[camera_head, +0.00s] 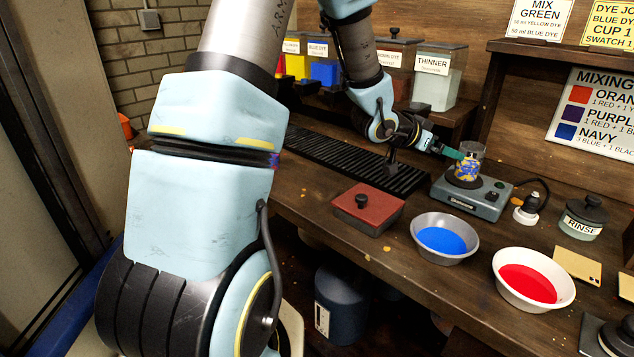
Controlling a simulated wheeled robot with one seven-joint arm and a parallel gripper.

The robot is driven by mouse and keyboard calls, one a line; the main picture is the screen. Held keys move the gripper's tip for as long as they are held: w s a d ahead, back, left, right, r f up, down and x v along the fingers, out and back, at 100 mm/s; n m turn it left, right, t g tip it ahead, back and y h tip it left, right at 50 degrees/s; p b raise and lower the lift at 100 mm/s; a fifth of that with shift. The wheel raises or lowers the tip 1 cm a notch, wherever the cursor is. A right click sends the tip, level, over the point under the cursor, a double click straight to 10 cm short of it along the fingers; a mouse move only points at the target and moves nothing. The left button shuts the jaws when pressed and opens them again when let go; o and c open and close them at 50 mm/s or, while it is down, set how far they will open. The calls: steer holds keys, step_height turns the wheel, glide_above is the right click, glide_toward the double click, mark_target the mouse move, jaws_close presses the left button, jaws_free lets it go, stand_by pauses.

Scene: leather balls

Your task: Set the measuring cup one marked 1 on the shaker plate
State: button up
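A small clear cup (470,158) with yellow and blue on it stands upright at the shaker (468,203), a grey-blue box with knobs on its front. The cup's base is on or just above the dark round shaker plate (452,181); I cannot tell which. No mark 1 is legible on the cup. My gripper (455,153) reaches in from the left, its teal fingertips at the cup's left side. The fingers are too small and partly hidden to show whether they grip it.
A blue-dye bowl (444,226), a red-dye bowl (510,273) and a red-lidded box (356,225) stand in front of the shaker. A plug with a cable (527,213) and a RINSE jar (583,222) are to its right. A black ribbed rack (345,160) lies left.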

steer(key=a+f+n+y, duration=0.2)
steer(key=a+n+y, duration=0.5)
steer(key=a, duration=1.4)
steer(key=s+a+f+n+g+y, duration=0.1)
steer(key=s+a+n+g+y, duration=0.3)
steer(key=s+a, duration=1)
steer(key=shift+s+f, duration=0.15)
steer(key=shift+s, duration=0.5)
